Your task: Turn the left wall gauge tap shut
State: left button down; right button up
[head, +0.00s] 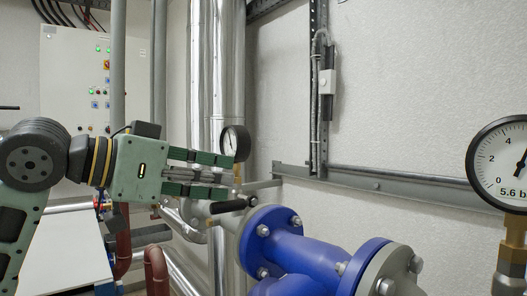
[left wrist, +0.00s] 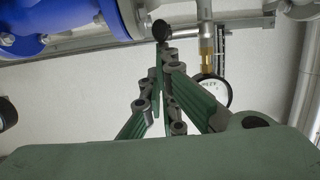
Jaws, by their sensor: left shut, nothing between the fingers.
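The left gauge (head: 237,143) has a white dial and black rim and stands on a brass stem beside a silver pipe. Below it, a black tap lever (head: 230,206) lies nearly level. My left gripper (head: 230,175) is shut and empty, its green fingers pointing right, between the gauge and the lever in the picture. In the left wrist view, the finger tips (left wrist: 164,52) meet just below a dark round end, probably the lever's (left wrist: 168,30). I cannot tell whether they touch. The gauge (left wrist: 217,92) is partly hidden behind a finger there. My right gripper is out of view.
A large gauge (head: 510,160) marked 5.6 b stands at the right edge. Blue flanged pipes (head: 305,250) fill the lower middle. A grey control cabinet (head: 70,75) stands at the back left. The wall above the rail is mostly clear.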

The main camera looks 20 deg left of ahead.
pick_arm(q)
jog(key=v, duration=1.2)
jog(key=w+d+r+g+y+p, duration=0.5)
jog(key=r+p, duration=0.5)
jog(key=p, duration=1.1)
send_over(229, 201)
jog(key=shift+h, duration=0.3)
notch_tip(229, 201, down, 8)
notch_tip(229, 201, down, 3)
jog(key=shift+a+p, duration=0.1)
jog(key=shift+p, duration=0.3)
jog(key=shift+s+a+f, duration=0.1)
jog(key=shift+s+f, duration=0.05)
jog(key=shift+f, duration=0.2)
jog(key=shift+f, duration=0.1)
